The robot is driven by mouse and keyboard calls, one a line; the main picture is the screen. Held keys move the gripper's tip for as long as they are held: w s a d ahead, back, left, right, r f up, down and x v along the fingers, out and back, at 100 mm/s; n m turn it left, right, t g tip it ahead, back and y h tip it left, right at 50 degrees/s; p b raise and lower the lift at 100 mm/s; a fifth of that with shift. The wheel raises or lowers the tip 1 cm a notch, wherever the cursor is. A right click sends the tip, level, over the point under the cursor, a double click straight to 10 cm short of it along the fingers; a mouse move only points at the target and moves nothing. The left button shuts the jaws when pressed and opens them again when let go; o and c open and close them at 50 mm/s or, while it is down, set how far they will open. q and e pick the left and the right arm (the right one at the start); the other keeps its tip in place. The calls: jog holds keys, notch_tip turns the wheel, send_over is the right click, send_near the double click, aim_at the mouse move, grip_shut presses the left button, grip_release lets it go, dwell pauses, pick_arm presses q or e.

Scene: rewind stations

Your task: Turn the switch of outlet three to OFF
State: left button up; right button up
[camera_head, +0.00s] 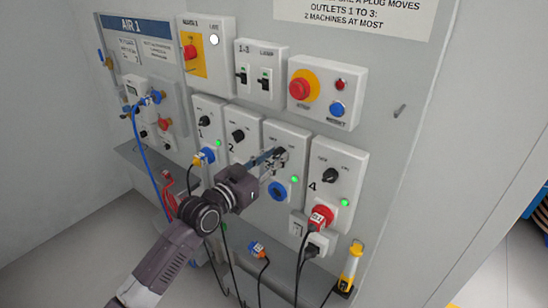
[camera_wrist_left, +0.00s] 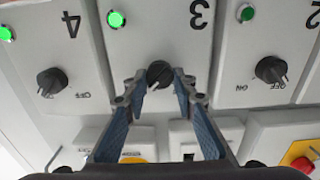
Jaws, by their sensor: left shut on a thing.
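The outlet three panel (camera_head: 298,140) is a light grey box between the panels marked 2 and 4. Its black rotary switch (camera_wrist_left: 159,74) sits between my left fingertips in the left wrist view, which is upside down. My left gripper (camera_head: 270,158) is shut on this switch, one finger on each side. The fingers partly hide the switch and its labels, so I cannot tell which label it points to. The green lamp of outlet three (camera_wrist_left: 117,19) is lit. Its blue socket (camera_head: 277,191) shows no plug. My right gripper is not in view.
The outlet two switch (camera_wrist_left: 271,69) and outlet four switch (camera_wrist_left: 51,82) flank my fingers. A red plug (camera_head: 321,217) is at outlet four. A red emergency button (camera_head: 299,89) is above. Cables hang near my arm.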

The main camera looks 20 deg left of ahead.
pick_arm(q)
jog(key=shift+n, duration=0.4)
jog(key=n+p, duration=0.1)
jog(key=n, duration=0.1)
jog(key=shift+r+n+p, duration=0.1)
jog(key=shift+n+p, duration=0.25)
jog(key=shift+n, duration=0.05)
jog(key=n+p, duration=0.1)
jog(key=n, duration=0.3)
jog(key=shift+a+n, duration=0.1)
jog(key=shift+n, duration=0.2)
jog(key=n+p, duration=0.1)
jog(key=n, duration=0.4)
jog(key=shift+p, duration=0.4)
jog(key=n, duration=0.2)
jog(key=n+p, duration=0.1)
jog(key=n, duration=0.1)
jog(key=shift+a+f, duration=0.1)
jog(key=shift+f, duration=0.1)
jog(key=shift+n, duration=0.3)
